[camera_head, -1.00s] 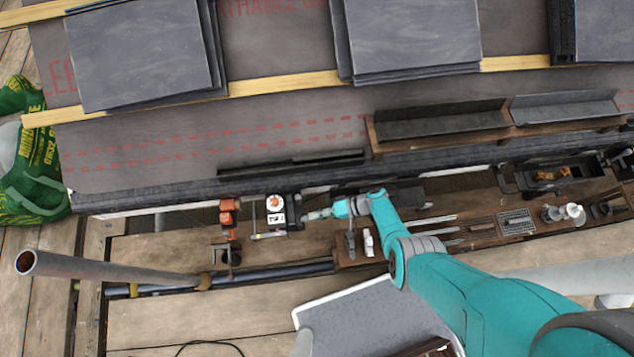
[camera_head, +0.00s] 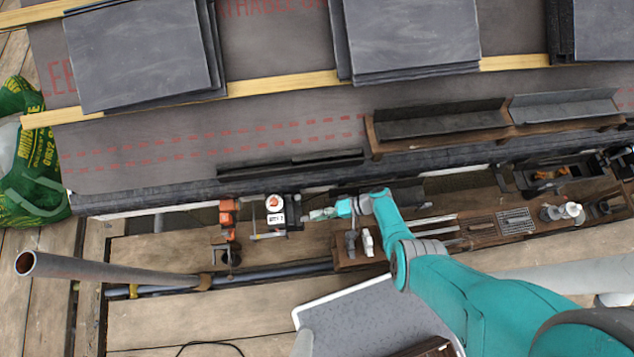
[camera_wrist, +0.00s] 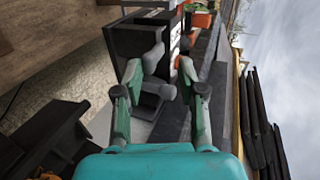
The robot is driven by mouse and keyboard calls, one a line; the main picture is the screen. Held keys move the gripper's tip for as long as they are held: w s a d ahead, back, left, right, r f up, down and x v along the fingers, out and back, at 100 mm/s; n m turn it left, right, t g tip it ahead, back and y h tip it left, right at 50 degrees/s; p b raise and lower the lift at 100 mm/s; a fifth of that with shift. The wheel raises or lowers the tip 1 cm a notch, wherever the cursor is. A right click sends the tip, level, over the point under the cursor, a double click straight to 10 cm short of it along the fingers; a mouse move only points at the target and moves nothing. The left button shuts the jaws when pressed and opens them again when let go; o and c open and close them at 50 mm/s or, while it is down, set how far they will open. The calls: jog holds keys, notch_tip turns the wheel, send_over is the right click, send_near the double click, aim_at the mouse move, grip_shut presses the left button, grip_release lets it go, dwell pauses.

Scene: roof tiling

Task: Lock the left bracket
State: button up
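A small black unit with a white label and a red-and-white round top (camera_head: 275,210) sits on the bench just left of my gripper in the head view. An orange clamp-like part (camera_head: 227,212) stands further left. I cannot tell for certain which of these is the left bracket. My gripper (camera_head: 316,214) is low over the bench, its fingertips pointing left at the black unit. In the wrist view my gripper (camera_wrist: 172,66) has its two fingers apart. A black box-shaped part (camera_wrist: 132,42) lies ahead, with orange parts (camera_wrist: 201,20) beyond. Whether the fingertips touch anything is unclear.
Stacked slates (camera_head: 140,55) lie on the battens behind. A brown rack (camera_head: 440,133) is above right. A grey pipe (camera_head: 105,270) juts up at the left. A light tray (camera_head: 370,318) lies in front. Small tools (camera_head: 368,240) are near my gripper.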

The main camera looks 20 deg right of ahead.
jog(key=v, duration=1)
jog(key=shift+s+d+r, duration=0.1)
jog(key=shift+s+d, duration=0.05)
jog(key=shift+d, duration=0.25)
